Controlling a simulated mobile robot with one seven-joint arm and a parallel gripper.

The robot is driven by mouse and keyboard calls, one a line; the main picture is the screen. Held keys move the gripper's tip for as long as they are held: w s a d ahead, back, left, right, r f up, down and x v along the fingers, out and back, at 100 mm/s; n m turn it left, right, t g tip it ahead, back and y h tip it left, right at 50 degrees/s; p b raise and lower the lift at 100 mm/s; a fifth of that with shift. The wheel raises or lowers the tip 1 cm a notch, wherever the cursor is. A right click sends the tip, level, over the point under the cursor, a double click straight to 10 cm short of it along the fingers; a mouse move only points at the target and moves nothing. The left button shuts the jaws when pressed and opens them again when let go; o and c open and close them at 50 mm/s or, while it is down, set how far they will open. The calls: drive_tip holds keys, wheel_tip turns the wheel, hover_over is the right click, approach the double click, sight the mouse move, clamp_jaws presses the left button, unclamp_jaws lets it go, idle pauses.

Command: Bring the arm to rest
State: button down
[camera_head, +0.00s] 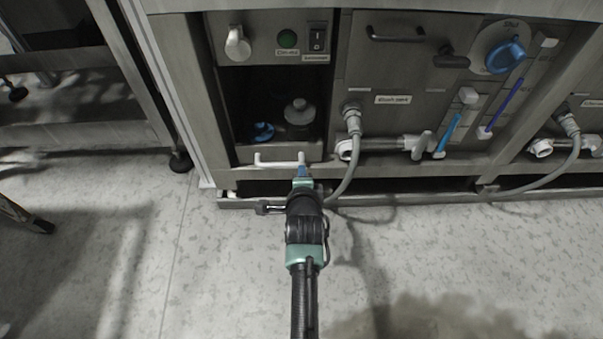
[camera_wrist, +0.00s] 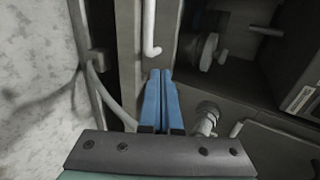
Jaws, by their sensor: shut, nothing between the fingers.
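My gripper (camera_head: 302,170) is at the end of my arm, which reaches forward from the bottom of the head view, low in front of the machine. In the wrist view its two blue fingers (camera_wrist: 162,78) lie side by side, shut, with nothing between them. The fingertips are close to a white bar handle (camera_head: 280,161) at the lower edge of an open compartment. That handle also shows in the wrist view (camera_wrist: 151,30), just beyond the fingertips. I cannot tell whether they touch it.
A grey hose (camera_head: 350,165) hangs just right of my gripper. White pipe fittings (camera_head: 415,145) and a blue knob (camera_head: 505,56) are further right. The floor (camera_head: 230,270) in front is clear.

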drive_tip(key=shift+p+v, duration=0.85)
drive_tip(key=shift+v, duration=1.05)
